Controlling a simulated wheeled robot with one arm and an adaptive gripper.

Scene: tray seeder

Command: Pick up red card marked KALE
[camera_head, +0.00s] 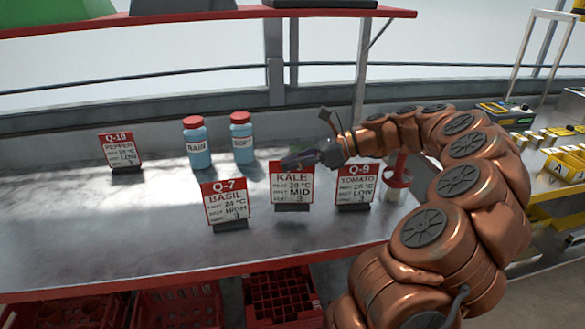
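The red and white card marked KALE (292,188) stands upright in a dark holder on the grey metal bench, between the Q-7 BASIL card (227,204) and the Q-9 TOMATO card (356,186). My gripper (290,162) reaches in from the right, with its dark fingers in front of or over the top edge of the KALE card.
The Q-10 PEPPER card (121,150) stands back left. Two blue bottles with red caps (196,142) (241,138) stand behind the BASIL card. The bench (95,225) is clear at front left.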

